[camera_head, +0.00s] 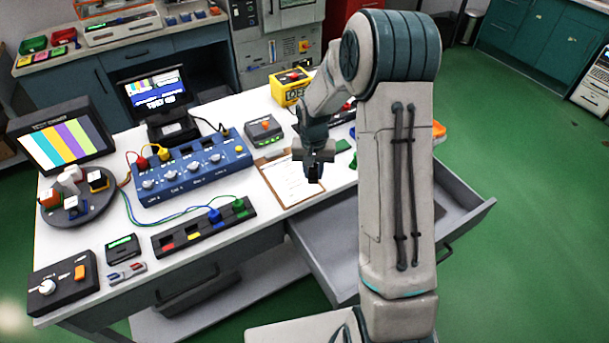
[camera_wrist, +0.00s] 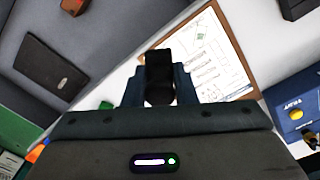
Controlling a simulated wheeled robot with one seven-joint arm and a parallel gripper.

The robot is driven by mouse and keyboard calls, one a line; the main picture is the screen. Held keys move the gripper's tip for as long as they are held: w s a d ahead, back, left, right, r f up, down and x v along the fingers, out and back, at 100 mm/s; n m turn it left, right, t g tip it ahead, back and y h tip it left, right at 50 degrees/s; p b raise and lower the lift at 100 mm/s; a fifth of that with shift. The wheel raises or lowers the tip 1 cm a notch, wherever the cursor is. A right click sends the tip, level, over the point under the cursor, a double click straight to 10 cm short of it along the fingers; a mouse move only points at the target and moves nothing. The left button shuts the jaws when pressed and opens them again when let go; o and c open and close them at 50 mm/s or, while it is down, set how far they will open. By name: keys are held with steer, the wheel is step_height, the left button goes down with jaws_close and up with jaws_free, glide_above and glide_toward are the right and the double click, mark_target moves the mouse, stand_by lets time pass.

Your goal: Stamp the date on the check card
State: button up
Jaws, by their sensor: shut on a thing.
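The check card (camera_head: 288,187) is a white printed sheet on a brown clipboard (camera_head: 262,165) on the bench. In the wrist view the card (camera_wrist: 215,62) shows lines of print and a small green mark near its top. My gripper (camera_head: 314,163) is over the card's right part in the head view. In the wrist view my gripper (camera_wrist: 158,88) is shut on a dark block, seemingly the stamp (camera_wrist: 159,68). The block's lower face is hidden, and I cannot tell whether it touches the card.
An open grey drawer (camera_head: 325,262) juts out below the bench front; a dark flat item (camera_wrist: 48,78) lies in it. A blue panel with knobs (camera_head: 190,172) stands left of the clipboard. A grey box (camera_head: 263,130) and yellow box (camera_head: 290,88) stand behind.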

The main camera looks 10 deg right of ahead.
mark_target(309, 188)
steer(key=shift+m, duration=0.9)
steer(key=shift+w+a+f+b, duration=0.1)
steer(key=shift+w+f+b, duration=0.35)
steer(key=shift+f+b, duration=0.55)
steer(key=shift+w+a+f+b, duration=0.1)
steer(key=shift+w+f+b, duration=0.35)
steer(key=shift+f+b, duration=0.6)
steer(key=shift+w+f+b, duration=0.45)
steer(key=shift+f+b, duration=0.2)
steer(key=shift+f, duration=0.65)
steer(key=shift+f+b, duration=0.55)
steer(key=shift+r, duration=0.15)
step_height(309, 188, up, 7)
steer(key=p, duration=0.4)
